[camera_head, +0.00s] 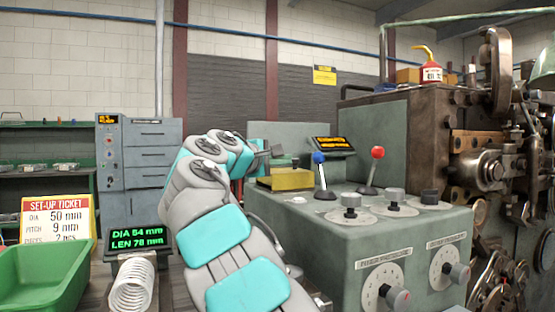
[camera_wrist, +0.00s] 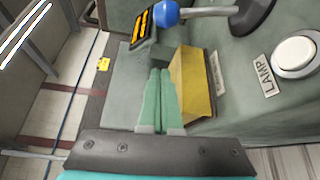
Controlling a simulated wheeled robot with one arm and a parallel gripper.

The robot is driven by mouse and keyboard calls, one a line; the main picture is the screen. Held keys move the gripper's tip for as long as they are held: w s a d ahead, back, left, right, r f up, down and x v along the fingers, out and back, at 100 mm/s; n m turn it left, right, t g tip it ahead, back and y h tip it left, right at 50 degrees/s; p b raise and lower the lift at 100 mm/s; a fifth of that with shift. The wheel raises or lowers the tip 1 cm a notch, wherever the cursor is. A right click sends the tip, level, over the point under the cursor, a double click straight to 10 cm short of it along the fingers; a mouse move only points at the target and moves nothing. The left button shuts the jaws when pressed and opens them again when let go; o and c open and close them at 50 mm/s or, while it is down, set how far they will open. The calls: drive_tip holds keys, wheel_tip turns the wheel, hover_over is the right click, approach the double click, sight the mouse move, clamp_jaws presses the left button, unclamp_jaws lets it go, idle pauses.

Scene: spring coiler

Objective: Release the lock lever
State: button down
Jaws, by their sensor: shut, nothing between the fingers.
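Two levers stand on top of the grey-green console (camera_head: 350,235): one with a blue ball knob (camera_head: 319,158) and one with a red ball knob (camera_head: 377,153). I cannot read a label showing which is the lock lever. In the wrist view the blue knob (camera_wrist: 167,13) is at the top, its rod running right to a dark base (camera_wrist: 252,14). My gripper (camera_wrist: 160,72) has its green fingers shut together and empty, beside the yellow block (camera_wrist: 196,82) and apart from the blue knob. In the head view my arm hides much of the gripper.
A small display (camera_head: 333,144) stands behind the blue lever. The coiling machine (camera_head: 440,130) is at the right. A green bin (camera_head: 45,275) and a spring (camera_head: 132,286) lie at the left.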

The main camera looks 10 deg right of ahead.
sight(321, 168)
drive_tip(key=x, duration=0.5)
drive_tip(key=shift+f, duration=0.1)
drive_tip(key=shift+d, duration=0.15)
drive_tip(key=shift+s+d+r, duration=0.2)
drive_tip(key=shift+s+r, duration=0.05)
drive_tip(key=shift+s, duration=0.3)
drive_tip(key=shift+s+d+r+b, duration=0.15)
drive_tip(key=shift+s+d, duration=0.2)
drive_tip(key=shift+s, duration=0.2)
drive_tip(key=shift+s+d+f+b, duration=0.15)
drive_tip(key=shift+s+d, duration=0.2)
drive_tip(key=shift+s, duration=0.25)
drive_tip(key=shift+s+b, duration=0.1)
drive_tip(key=shift+b, duration=0.25)
drive_tip(key=shift+s+d+r+m+b, duration=0.1)
drive_tip(key=shift+s+r+m+b, duration=0.1)
drive_tip(key=shift+m+b, duration=0.2)
